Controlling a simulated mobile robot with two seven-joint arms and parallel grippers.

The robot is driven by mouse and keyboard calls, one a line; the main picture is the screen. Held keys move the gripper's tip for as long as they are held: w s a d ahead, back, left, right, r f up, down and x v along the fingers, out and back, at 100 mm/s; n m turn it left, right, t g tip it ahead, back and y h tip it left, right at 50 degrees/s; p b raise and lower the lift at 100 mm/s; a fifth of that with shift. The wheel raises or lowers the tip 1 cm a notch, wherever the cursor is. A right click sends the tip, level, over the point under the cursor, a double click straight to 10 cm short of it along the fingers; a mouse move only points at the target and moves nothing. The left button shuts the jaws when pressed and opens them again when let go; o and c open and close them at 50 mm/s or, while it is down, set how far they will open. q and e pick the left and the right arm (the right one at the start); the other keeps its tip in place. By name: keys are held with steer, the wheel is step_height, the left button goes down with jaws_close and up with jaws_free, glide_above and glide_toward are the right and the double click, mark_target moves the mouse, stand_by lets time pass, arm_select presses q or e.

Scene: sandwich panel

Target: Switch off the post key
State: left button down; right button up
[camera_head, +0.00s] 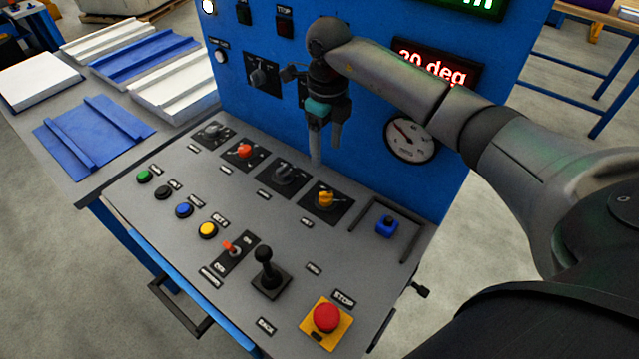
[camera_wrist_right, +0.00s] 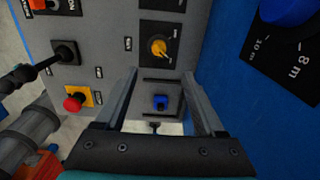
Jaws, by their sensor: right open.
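I cannot tell for certain which control is the post key, since the small labels are unreadable. A yellow key-like knob on a black plate (camera_head: 326,199) sits at the right end of the upper row on the sloping grey panel (camera_head: 190,243). The knob also shows in the right wrist view (camera_wrist_right: 158,47), beyond my fingertips. A small black handle (camera_head: 420,290) sticks out at the panel's right edge. My right gripper (camera_head: 326,150) is open and empty above the panel near the blue back wall. Its fingers (camera_wrist_right: 160,82) touch no control that I can make out. My left gripper is out of view.
A blue block (camera_head: 387,227) sits between two dark rails at the panel's right. A red stop button (camera_head: 326,318), a black joystick (camera_head: 267,272) and a red toggle (camera_head: 231,249) stand nearby. The blue wall (camera_head: 440,190) rises behind; panels lie on the left table (camera_head: 45,175).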

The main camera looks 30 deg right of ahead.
glide_above(326, 193)
step_height(326, 193, down, 5)
steer(key=shift+s+f+b, duration=0.15)
steer(key=shift+f+b, duration=0.05)
steer(key=shift+b, duration=0.2)
step_height(326, 193, down, 8)
steer(key=shift+r+b, duration=0.15)
steer(key=shift+b, duration=0.55)
steer(key=shift+f, duration=0.65)
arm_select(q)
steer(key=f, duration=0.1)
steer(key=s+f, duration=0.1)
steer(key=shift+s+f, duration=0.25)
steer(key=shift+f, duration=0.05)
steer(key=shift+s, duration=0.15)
arm_select(e)
steer(key=c, duration=0.3)
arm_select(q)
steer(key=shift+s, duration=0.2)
arm_select(e)
jaws_close()
